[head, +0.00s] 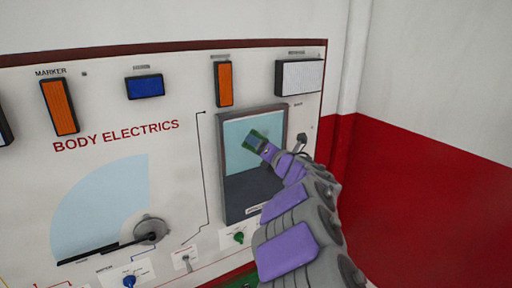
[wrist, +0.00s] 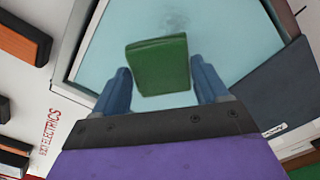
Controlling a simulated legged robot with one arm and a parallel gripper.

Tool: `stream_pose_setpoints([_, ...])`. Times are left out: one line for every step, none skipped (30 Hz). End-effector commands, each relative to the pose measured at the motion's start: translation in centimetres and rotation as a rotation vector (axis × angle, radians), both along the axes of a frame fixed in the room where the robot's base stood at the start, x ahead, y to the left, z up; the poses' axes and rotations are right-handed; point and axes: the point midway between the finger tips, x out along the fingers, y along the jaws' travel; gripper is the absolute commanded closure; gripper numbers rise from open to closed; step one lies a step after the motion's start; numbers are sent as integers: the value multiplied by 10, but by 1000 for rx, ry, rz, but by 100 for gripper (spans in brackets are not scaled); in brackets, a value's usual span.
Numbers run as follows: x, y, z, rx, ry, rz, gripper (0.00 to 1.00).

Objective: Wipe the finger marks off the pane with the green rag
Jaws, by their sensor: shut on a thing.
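The pane (head: 236,131) is the light blue glass in a dark grey frame on the upright "BODY ELECTRICS" board. It also shows in the wrist view (wrist: 110,48), where a grey smudge of finger marks (wrist: 174,22) lies just beyond the rag. The green rag (wrist: 160,66) is a folded block between the blue fingers of my gripper (wrist: 162,85). My gripper is shut on it. In the head view the rag (head: 254,138) is in front of the pane's upper middle. I cannot tell whether it touches the glass.
Orange lamps (head: 224,84), a blue block (head: 145,86) and a white ribbed block (head: 299,76) stick out above the pane. A round knob with a lever (head: 150,230) is at lower left. A red and white wall (head: 420,190) stands to the right.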

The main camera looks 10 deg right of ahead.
Motion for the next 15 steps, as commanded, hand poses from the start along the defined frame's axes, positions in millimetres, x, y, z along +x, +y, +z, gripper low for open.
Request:
stream_pose_setpoints([1, -5, 1, 1, 0, -1, 51])
stream_pose_setpoints([2, -7, 1, 1, 0, -1, 51])
stream_pose_setpoints([3, -10, 1, 1, 0, -1, 51])
stream_pose_setpoints([3, -13, 1, 1, 0, -1, 51])
stream_pose_setpoints([4, -15, 1, 1, 1, -1, 51])
stream_pose_setpoints([5, -17, 0, 1, 1, -1, 51])
stream_pose_setpoints([5, -20, 0, 1, 1, -1, 51])
stream_pose_setpoints([5, -22, 0, 1, 1, -1, 51])
stream_pose_setpoints([6, -23, 0, 1, 1, -1, 51])
stream_pose_setpoints([6, -24, 0, 1, 1, -1, 51])
stream_pose_setpoints([6, -25, 0, 1, 1, -1, 51])
stream_pose_setpoints([6, -26, 0, 1, 1, -1, 51])
stream_pose_setpoints([6, -26, 0, 1, 0, 0, 51])
stream_pose_setpoints([6, -26, 0, 1, 0, 0, 51])
stream_pose_setpoints([6, -27, 0, 1, 0, 0, 51])
